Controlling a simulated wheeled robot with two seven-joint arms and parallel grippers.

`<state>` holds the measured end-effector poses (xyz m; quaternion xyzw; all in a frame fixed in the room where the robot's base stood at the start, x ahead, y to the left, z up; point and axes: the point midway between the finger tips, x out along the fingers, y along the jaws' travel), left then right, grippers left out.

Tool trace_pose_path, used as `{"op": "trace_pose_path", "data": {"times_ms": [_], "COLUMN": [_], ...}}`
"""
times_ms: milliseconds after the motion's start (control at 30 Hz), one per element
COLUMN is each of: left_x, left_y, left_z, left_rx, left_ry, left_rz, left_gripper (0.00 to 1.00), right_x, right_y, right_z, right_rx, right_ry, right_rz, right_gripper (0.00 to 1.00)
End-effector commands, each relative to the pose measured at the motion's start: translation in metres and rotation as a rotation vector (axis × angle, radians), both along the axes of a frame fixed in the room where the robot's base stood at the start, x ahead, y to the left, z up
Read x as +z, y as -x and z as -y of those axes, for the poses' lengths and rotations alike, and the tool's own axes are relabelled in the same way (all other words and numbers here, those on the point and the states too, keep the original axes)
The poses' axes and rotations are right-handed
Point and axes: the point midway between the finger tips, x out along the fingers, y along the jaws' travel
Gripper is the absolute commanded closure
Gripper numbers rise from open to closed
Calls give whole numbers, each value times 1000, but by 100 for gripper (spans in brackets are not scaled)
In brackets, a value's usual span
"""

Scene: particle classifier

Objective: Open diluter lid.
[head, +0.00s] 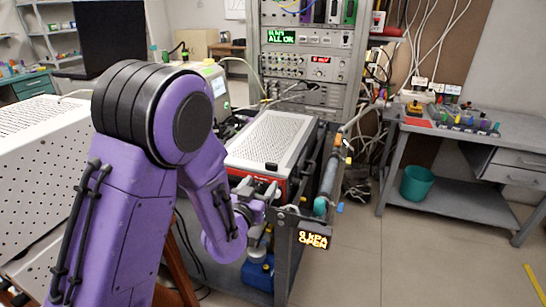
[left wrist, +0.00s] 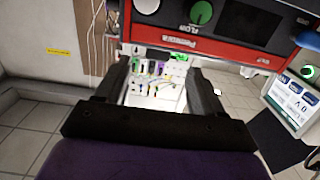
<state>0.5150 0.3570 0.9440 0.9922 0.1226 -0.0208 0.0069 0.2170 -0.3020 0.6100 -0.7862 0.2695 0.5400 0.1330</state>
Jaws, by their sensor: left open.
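I cannot tell for certain which part is the diluter or its lid. A box with a perforated pale top (head: 272,138) and a red front stands on a dark cart. Its red panel, with a green knob (left wrist: 201,13) and a white knob, shows upside down in the left wrist view. A long tube (head: 331,172) with a teal end runs along the cart's right side. My left gripper (head: 268,198) is at the cart's front, close to the box's red front, partly hidden by its own arm. Its two fingers (left wrist: 163,82) are apart, with nothing seen between them. My right gripper is not in view.
A small display (head: 313,240) at the cart's front reads "0 kPa OPEN". A blue container (head: 258,273) sits low in the cart. An instrument rack (head: 307,65) stands behind. A workbench (head: 460,135) is at the right, with clear floor before it.

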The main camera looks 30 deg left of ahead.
Motion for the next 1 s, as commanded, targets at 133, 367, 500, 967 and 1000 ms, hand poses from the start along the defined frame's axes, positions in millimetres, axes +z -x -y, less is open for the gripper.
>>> {"op": "trace_pose_path", "data": {"times_ms": [133,367,500,967,1000], "left_x": [22,22,21,19,19], "left_y": [-14,-64,-90,-108,-108], "left_z": [-3,-14,-19,-23,-23], "left_rx": [-8,-8,-10,-10,-10], "left_ry": [-22,-20,-20,-19,-19], "left_rz": [47,45,43,42,42], "left_gripper": [32,32,32,42,55], "right_x": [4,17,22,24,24], "right_y": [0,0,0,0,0], "right_z": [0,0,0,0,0], "right_rx": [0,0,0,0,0], "right_ry": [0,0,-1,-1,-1], "right_rz": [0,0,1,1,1], "right_gripper": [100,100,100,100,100]}}
